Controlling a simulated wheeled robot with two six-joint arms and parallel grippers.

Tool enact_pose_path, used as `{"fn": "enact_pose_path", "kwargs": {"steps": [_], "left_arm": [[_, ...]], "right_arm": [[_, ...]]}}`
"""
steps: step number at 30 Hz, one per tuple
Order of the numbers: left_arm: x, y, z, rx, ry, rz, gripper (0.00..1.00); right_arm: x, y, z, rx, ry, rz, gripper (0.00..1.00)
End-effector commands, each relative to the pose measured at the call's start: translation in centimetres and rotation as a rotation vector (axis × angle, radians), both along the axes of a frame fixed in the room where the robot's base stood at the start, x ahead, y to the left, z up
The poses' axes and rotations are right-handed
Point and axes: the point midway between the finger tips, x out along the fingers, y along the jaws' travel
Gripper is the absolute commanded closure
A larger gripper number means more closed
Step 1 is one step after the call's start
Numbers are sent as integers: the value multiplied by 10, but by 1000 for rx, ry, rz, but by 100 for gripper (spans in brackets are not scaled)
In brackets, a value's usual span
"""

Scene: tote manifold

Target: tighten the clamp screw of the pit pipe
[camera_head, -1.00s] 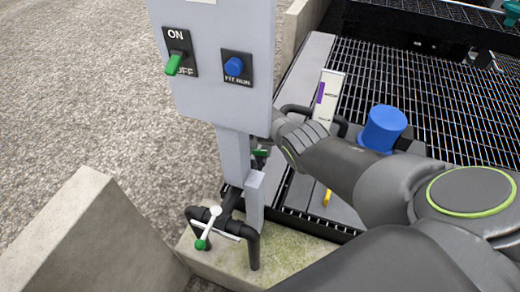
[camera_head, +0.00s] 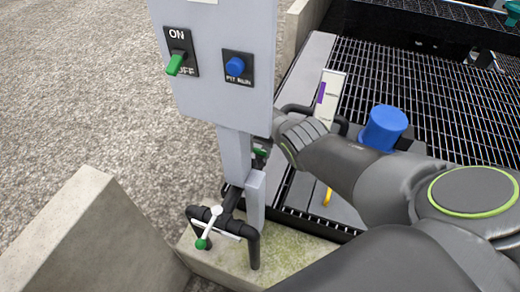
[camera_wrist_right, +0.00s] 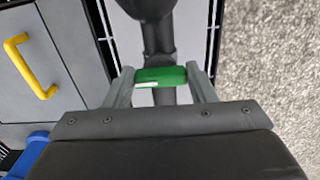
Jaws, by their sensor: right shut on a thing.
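My right gripper (camera_wrist_right: 161,74) is shut on a green handle (camera_wrist_right: 172,77) with a small white mark, in front of a dark pipe (camera_wrist_right: 165,52) in the right wrist view. This handle seems to be the clamp screw, but its thread and clamp are hidden. In the head view only a bit of the green (camera_head: 260,153) shows beside the grey post, and my right arm covers most of that spot. A white lever with a green knob (camera_head: 201,244) sits on a black pipe (camera_head: 253,250) lower down. My left gripper is not in view.
A grey control box (camera_head: 215,95) with a green switch (camera_head: 174,65) and blue button (camera_head: 235,67) stands close left of my right arm. A blue cap (camera_head: 383,127) and dark grating (camera_head: 425,95) lie right. A concrete wall (camera_head: 85,240) is at lower left.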

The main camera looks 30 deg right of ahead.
Motion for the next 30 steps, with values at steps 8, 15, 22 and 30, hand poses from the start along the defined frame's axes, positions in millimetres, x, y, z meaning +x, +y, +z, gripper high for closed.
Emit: {"fn": "enact_pose_path", "kwargs": {"steps": [8,15,22,30], "left_arm": [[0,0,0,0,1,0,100],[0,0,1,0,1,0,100],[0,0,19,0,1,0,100],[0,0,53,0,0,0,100]], "right_arm": [[1,0,1,1,-2,-2,27],[0,0,1,1,-1,-1,27],[1,0,22,1,-2,-1,27],[0,0,68,0,-4,-1,27]]}}
